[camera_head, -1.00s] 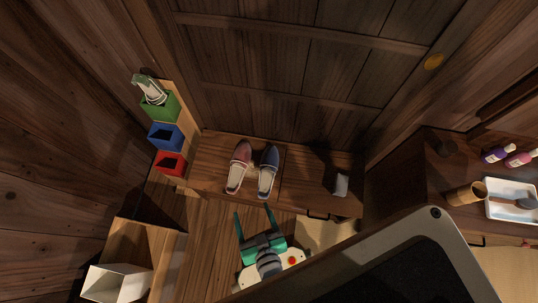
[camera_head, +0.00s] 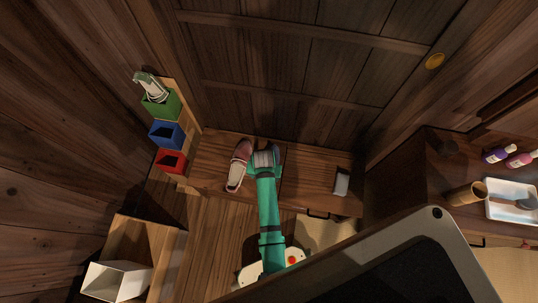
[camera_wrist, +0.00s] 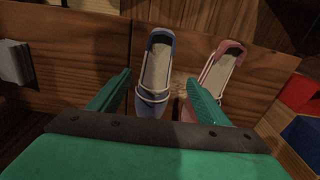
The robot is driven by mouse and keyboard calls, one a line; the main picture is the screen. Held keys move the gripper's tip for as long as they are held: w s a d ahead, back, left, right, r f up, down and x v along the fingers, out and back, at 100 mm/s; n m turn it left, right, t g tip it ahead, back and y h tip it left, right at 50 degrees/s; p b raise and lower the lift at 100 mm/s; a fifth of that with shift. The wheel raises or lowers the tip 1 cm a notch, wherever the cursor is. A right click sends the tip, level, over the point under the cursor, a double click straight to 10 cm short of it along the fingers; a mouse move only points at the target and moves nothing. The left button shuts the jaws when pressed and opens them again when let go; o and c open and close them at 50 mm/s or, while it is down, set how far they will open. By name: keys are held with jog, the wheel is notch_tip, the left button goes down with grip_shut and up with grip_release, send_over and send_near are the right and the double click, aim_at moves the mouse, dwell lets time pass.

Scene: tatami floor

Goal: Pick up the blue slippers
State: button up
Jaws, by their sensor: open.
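The blue slipper (camera_wrist: 155,75) lies on the wooden step in the wrist view, its light insole facing up. My gripper (camera_wrist: 164,82) is open, one green finger on each side of the blue slipper, with no contact that I can make out. The right finger lies between the blue slipper and the red slipper, close to the red one. In the head view my arm and gripper (camera_head: 265,158) cover the blue slipper. Only one blue slipper shows in the wrist view.
The red slipper (camera_head: 239,166) lies just left of my gripper in the head view and also shows in the wrist view (camera_wrist: 218,78). A grey block (camera_head: 341,184) stands to the right on the step. Green, blue and red boxes (camera_head: 171,161) line the left side.

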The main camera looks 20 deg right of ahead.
jog(key=shift+g, duration=0.4)
jog(key=f, duration=0.6)
jog(key=d+f, duration=0.1)
jog(key=f, duration=0.3)
jog(key=shift+w, duration=0.4)
jog(key=c, duration=1.3)
jog(key=shift+c, duration=0.2)
jog(key=shift+r, duration=0.1)
